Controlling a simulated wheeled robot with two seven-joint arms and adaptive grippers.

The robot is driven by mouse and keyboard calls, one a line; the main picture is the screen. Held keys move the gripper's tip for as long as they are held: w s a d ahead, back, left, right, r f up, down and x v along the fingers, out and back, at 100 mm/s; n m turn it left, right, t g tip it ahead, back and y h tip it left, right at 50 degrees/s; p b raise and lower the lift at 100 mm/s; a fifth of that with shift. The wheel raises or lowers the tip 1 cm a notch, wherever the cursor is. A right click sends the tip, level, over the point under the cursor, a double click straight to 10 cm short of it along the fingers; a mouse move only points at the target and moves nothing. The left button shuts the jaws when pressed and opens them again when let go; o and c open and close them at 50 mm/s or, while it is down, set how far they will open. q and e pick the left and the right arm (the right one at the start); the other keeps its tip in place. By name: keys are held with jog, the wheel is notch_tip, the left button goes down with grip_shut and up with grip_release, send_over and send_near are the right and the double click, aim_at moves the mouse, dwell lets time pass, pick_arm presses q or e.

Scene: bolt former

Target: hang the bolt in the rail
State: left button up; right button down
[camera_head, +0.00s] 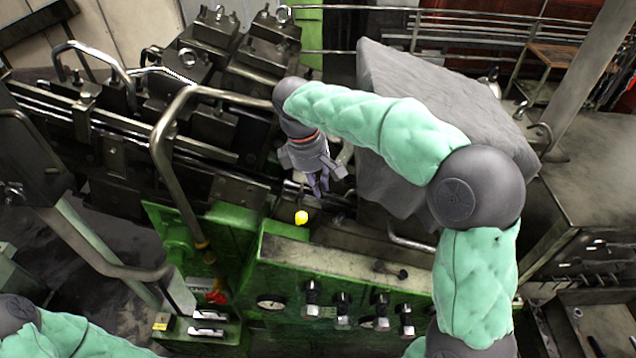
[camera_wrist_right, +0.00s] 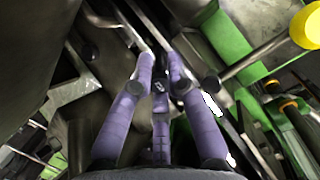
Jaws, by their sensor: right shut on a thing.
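My right gripper (camera_head: 320,190) is over the machine, pointing down, just behind the yellow knob. In the right wrist view its purple fingers (camera_wrist_right: 158,75) close together around a small piece of the bolt (camera_wrist_right: 159,86); the rest of the bolt is hidden by the fingers. In the head view the bolt cannot be made out. The rail (camera_head: 345,207) runs beside and below the fingertips, partly hidden by them. In the wrist view, light parallel bars (camera_wrist_right: 130,28) lie beyond the fingertips; whether the bolt touches them I cannot tell. My left gripper is out of view.
A yellow knob (camera_head: 301,217) on a lever stands close in front of my right gripper. A bent grey pipe handle (camera_head: 163,150) rises to the left. A large grey block (camera_head: 440,95) stands right of the gripper, behind my arm. The green control panel (camera_head: 300,262) lies in front.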

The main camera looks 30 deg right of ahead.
jog(key=shift+f, duration=0.35)
jog(key=c, duration=1.1)
grip_release()
jog(key=shift+s, duration=0.15)
jog(key=shift+c, duration=0.2)
jog(key=o, duration=0.5)
